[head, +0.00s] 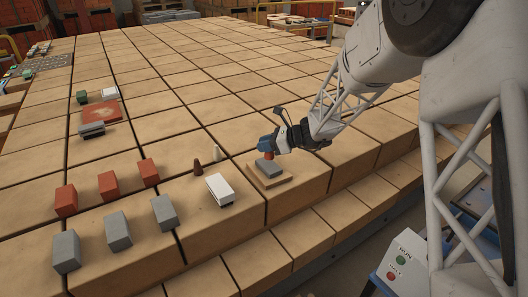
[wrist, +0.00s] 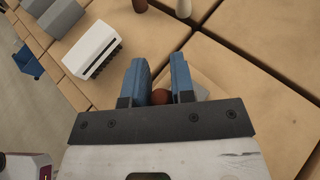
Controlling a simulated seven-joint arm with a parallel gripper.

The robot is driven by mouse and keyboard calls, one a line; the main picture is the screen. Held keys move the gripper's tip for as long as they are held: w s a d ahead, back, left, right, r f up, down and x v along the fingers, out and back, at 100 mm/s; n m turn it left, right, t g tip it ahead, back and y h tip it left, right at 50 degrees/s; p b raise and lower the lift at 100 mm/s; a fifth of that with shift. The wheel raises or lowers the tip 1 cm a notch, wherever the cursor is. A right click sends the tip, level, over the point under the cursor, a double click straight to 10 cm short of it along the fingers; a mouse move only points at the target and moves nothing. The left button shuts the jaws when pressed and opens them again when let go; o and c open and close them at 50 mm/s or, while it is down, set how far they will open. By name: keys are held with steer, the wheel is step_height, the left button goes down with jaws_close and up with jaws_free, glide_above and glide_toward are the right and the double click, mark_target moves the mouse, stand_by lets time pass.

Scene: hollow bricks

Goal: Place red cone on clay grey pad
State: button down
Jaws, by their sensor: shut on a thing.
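The red cone (wrist: 160,97) is between the blue fingers of my gripper (wrist: 161,75) in the wrist view, and they are shut on it. In the head view my gripper (head: 268,148) is over the clay grey pad (head: 268,168), with the red cone (head: 267,157) just showing below the fingers. The pad lies on a tan square base near the front right of the brick surface. I cannot tell whether the cone touches the pad. My fingers and palm hide most of the cone and pad in the wrist view.
Left of the pad stand a dark brown cone (head: 196,169), a white peg (head: 215,152) and a white block with a dark underside (head: 220,188). Red blocks (head: 107,185) and grey blocks (head: 117,231) stand further left. The surface behind the pad is clear; its stepped edge is in front.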

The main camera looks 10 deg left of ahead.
steer(key=shift+w+a, duration=0.2)
steer(key=shift+w, duration=0.25)
steer(key=shift+f, duration=1.8)
steer(key=shift+f, duration=0.1)
steer(key=c, duration=1)
jaws_free()
steer(key=shift+o, duration=0.2)
steer(key=v, duration=1.2)
steer(key=shift+d, duration=0.1)
